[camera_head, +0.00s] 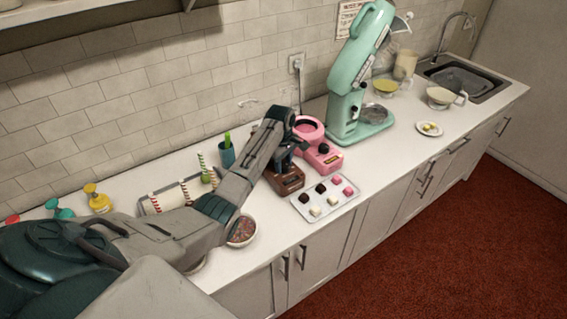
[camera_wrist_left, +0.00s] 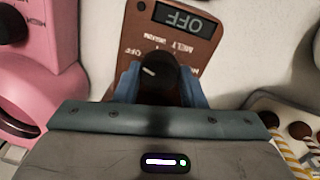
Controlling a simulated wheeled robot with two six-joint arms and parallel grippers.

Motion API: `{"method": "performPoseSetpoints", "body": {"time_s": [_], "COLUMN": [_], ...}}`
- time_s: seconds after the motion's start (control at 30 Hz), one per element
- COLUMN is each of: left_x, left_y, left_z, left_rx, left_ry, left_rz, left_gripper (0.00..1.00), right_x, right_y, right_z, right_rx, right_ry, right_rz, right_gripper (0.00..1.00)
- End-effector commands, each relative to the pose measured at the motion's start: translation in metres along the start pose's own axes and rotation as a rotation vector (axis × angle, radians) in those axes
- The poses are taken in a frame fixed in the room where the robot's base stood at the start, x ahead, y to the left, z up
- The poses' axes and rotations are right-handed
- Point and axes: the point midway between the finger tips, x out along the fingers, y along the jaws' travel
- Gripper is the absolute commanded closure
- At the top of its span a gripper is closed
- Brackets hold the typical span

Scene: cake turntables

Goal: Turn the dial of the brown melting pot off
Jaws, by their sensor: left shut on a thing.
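The brown melting pot (camera_head: 289,184) stands on the counter, its upper part hidden by my left arm. In the left wrist view its brown front panel (camera_wrist_left: 185,35) carries a small display (camera_wrist_left: 186,18) that reads OFF, upside down in the picture. Its dark dial (camera_wrist_left: 157,76) has a pale mark, and printed labels including OFF and MELT lie around it. My left gripper (camera_wrist_left: 160,88) is shut on the dial, with a blue fingertip on each side. In the head view the left gripper (camera_head: 290,166) reaches down to the pot's front. My right gripper is not in view.
A pink melting pot (camera_head: 326,159) stands close beside the brown one. A tray of chocolates (camera_head: 341,199) lies in front. A mint stand mixer (camera_head: 352,105) stands behind to the right. A blue cup (camera_head: 227,156) and a bowl (camera_head: 242,232) are near my left arm.

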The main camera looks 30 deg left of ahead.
Motion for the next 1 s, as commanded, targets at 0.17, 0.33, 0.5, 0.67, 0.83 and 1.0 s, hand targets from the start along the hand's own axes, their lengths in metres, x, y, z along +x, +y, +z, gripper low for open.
{"method": "performPoseSetpoints", "body": {"time_s": [0.17,0.33,0.5,0.67,0.83,1.0], "left_x": [-0.001,-0.002,-0.001,-0.001,-0.012,-0.043], "left_y": [0.001,0.001,0.001,0.0,0.001,0.001], "left_z": [0.0,0.0,0.0,0.0,-0.001,-0.001], "left_rx": [-0.001,-0.001,0.0,0.0,0.001,0.001], "left_ry": [0.001,0.001,0.001,0.0,0.002,0.004], "left_rz": [0.003,0.003,0.002,0.001,0.004,0.007], "left_gripper": [0.86,0.53,0.42,0.42,0.42,0.42], "right_x": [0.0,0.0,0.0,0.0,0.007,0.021], "right_y": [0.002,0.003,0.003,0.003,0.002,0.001], "right_z": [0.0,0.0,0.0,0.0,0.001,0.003], "right_rx": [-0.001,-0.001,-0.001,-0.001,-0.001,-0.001], "right_ry": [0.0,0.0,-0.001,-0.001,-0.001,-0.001], "right_rz": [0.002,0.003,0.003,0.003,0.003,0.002], "right_gripper": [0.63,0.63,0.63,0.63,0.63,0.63]}}
